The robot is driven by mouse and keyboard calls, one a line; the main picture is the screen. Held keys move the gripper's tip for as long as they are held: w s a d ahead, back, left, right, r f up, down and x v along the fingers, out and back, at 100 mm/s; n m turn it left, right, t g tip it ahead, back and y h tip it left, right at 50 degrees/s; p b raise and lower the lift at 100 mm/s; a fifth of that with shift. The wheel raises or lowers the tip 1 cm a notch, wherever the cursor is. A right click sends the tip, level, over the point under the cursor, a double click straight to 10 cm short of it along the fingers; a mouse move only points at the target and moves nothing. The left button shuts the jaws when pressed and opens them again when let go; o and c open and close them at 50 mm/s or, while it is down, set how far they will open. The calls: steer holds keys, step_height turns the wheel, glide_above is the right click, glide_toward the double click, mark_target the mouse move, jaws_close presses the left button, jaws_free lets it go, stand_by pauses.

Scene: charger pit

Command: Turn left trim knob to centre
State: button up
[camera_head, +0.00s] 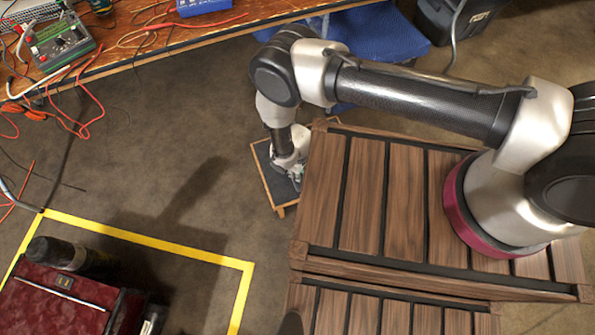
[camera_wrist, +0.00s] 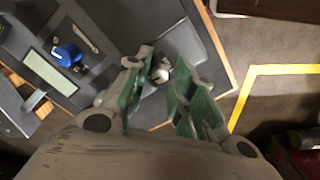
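A dark panel with a wooden edge (camera_head: 272,183) sits low beside the wooden slatted platform in the head view; it fills much of the wrist view (camera_wrist: 120,32). My gripper (camera_wrist: 160,70) points down at it, its green-padded fingers apart. A small silvery round knob (camera_wrist: 161,72) shows between the fingertips; I cannot tell whether they touch it. A blue knob (camera_wrist: 67,54) stands on the panel to the left, with a metal bar beside it. I cannot tell which is the left trim knob. In the head view my gripper (camera_head: 292,172) hides much of the panel.
A pale green strip (camera_wrist: 50,72) lies on the panel near the blue knob. The slatted platform (camera_head: 365,190) is to the right. A bench (camera_head: 140,52) with cables and devices is at upper left. Yellow tape (camera_head: 150,240) and a dark red case (camera_head: 55,300) are at lower left.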

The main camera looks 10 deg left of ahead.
step_height(320, 180, up, 12)
stand_by(0.6)
